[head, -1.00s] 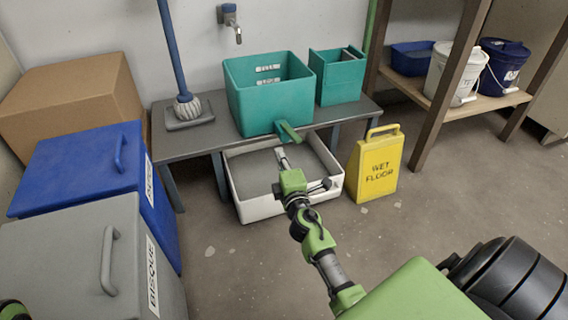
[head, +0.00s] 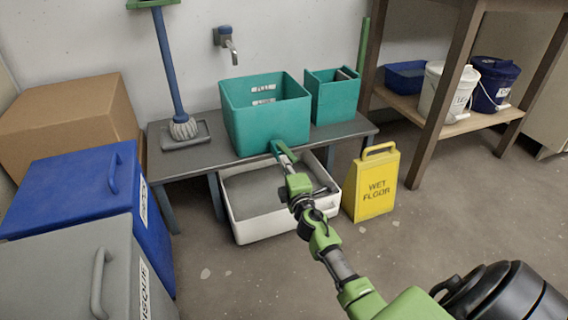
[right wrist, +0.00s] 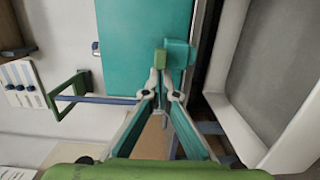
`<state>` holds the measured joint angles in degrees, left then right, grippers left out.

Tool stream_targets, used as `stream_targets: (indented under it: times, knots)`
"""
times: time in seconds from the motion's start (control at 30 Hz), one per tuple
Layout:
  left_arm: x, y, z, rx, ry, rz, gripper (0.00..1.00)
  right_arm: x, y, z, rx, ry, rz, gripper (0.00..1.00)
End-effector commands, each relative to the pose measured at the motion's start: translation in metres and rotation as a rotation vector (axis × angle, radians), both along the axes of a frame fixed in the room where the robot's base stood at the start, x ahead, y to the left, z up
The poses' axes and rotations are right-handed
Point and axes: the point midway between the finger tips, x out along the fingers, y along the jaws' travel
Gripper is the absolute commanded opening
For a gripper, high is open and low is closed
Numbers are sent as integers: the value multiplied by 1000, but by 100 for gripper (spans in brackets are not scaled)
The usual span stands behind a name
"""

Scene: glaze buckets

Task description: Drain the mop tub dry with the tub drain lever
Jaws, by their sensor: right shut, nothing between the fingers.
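The teal mop tub (head: 262,128) stands on the grey bench, with two white level labels on its inner back wall. I cannot make out any water in it. The green drain lever (right wrist: 161,59) is at the tub's lower front, beside a teal spout block (right wrist: 179,52). My right gripper (head: 285,153) is shut and empty, its fingertips right at the lever; the wrist view also shows the gripper (right wrist: 158,78) there. I cannot tell whether they touch. A white basin (head: 268,229) with a grey inside sits on the floor below. My left gripper is out of view.
A mop (head: 178,90) stands on the bench (head: 178,162) at left, and a smaller teal bin (head: 331,99) at right. A yellow wet-floor sign (head: 374,187) stands right of the basin. Blue (head: 75,190) and grey (head: 60,275) lidded bins fill the left. A wall tap (head: 226,40) hangs behind.

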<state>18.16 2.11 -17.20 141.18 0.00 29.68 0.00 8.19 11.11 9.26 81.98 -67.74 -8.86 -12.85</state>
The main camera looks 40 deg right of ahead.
Motion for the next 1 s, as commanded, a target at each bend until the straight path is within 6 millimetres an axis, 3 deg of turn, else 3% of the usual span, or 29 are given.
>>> stream_targets:
  times: [1.0]
  knots:
    - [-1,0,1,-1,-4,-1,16,-6,-12,0,-2,1,255,0]
